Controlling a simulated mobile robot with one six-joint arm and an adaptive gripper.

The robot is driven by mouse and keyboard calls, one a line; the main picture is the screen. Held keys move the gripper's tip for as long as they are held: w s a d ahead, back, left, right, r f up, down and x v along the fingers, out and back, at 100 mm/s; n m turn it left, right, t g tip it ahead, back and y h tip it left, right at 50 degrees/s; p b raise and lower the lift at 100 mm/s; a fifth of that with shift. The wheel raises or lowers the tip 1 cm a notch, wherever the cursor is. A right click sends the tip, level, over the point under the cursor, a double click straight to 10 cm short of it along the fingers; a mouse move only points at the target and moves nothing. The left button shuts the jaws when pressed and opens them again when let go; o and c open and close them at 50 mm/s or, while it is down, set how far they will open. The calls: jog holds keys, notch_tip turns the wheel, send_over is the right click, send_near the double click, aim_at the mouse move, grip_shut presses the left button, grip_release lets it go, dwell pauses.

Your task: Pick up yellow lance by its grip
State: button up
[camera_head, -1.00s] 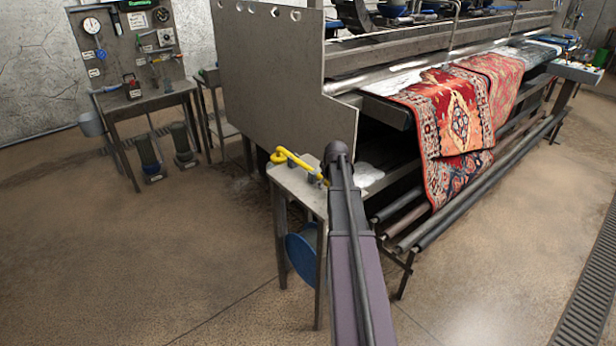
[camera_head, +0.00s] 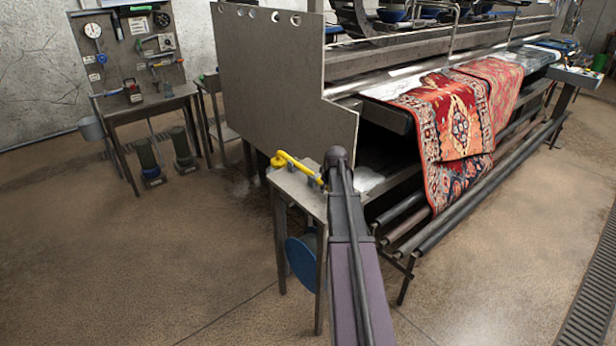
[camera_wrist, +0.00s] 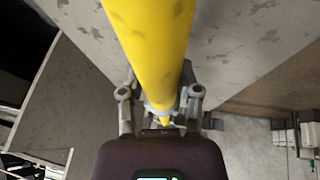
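The yellow lance (camera_head: 298,166) is at the small metal side table (camera_head: 290,185), in the middle of the head view. Its bulky yellow end is at the left, and its rod slopes down right toward the end of my arm. In the wrist view the yellow lance (camera_wrist: 152,45) fills the upper middle, wide at the top and tapering down between the grey finger links of my gripper (camera_wrist: 162,108). The lance covers the fingertips, so I cannot tell whether they are closed on it. In the head view my own arm hides the gripper.
A large rug machine with a metal side panel (camera_head: 285,85) stands right behind the table. A patterned red rug (camera_head: 458,130) hangs over its front. A blue disc (camera_head: 302,258) is under the table. A workbench (camera_head: 150,105) stands at the left. The floor at front left is clear.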

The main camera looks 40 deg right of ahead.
grip_shut()
jog(key=shift+r, duration=0.15)
notch_tip(320, 180, up, 10)
jog(key=p, duration=1)
dwell(0.7)
